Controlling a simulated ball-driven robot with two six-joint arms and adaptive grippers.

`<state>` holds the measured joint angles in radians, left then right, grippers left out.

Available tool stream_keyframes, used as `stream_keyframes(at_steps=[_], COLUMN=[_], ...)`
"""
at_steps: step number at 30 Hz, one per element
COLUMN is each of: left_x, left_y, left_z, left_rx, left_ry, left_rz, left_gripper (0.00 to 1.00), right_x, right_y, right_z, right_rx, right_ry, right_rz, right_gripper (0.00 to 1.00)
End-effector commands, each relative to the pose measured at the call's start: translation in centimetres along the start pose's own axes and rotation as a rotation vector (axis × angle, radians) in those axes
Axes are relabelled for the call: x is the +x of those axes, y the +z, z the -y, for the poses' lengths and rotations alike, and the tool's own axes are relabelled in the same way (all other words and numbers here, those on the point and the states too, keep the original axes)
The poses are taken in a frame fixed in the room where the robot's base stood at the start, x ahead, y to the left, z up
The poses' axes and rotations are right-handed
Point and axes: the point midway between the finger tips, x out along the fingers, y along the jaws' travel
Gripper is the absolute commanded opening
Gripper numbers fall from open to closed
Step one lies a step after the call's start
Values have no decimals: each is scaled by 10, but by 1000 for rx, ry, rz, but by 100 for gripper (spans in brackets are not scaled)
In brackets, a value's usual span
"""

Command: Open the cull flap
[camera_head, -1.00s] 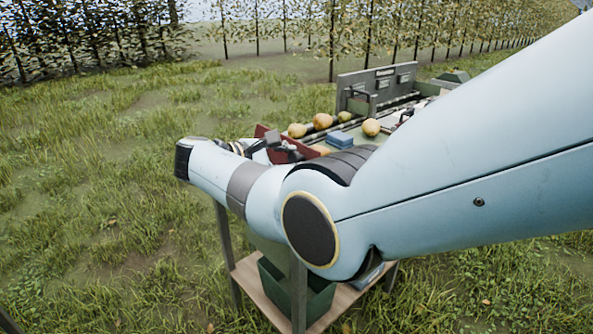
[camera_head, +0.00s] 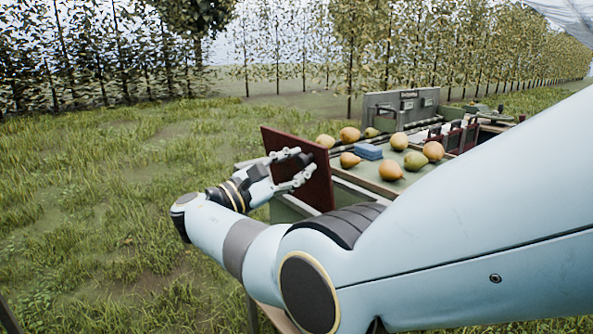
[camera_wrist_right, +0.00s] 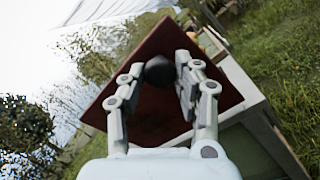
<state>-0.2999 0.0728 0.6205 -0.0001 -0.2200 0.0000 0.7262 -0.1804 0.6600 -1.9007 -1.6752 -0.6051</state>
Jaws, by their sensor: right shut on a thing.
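The cull flap (camera_head: 318,188) is a dark red panel at the near left end of the sorting table. It stands steeply raised in the head view. In the right wrist view the flap (camera_wrist_right: 158,122) fills the middle, with a round black knob (camera_wrist_right: 159,70) on its face. My right gripper (camera_head: 297,167) is at the flap's left face. Its two fingers lie on either side of the knob in the right wrist view (camera_wrist_right: 158,78), shut on it. The knob is hidden by the fingers in the head view. My left gripper is out of view.
Several pears (camera_head: 391,170) and a blue block (camera_head: 369,151) lie on the sorting table (camera_head: 362,182) behind the flap. A grey panel (camera_head: 400,108) stands at its back. My right arm covers the table's right front. Open grass lies to the left.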

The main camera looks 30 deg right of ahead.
Motion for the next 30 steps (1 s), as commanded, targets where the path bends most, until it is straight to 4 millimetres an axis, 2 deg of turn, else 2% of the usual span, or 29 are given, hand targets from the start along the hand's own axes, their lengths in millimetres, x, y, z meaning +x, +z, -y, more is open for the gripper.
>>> stream_keyframes(at_steps=[10,11,15,25,30], left_x=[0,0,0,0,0], left_y=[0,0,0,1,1], left_z=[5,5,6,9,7], left_rx=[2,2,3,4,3], left_ry=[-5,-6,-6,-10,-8], left_rz=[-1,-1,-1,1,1], left_gripper=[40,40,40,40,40], right_x=[0,0,0,0,4], right_y=[0,0,0,2,14], right_z=[0,0,0,-2,-14], right_rx=[-1,-1,-1,1,4], right_ry=[1,1,1,1,1], right_rz=[0,0,1,1,1], right_gripper=[0,35,54,55,55])
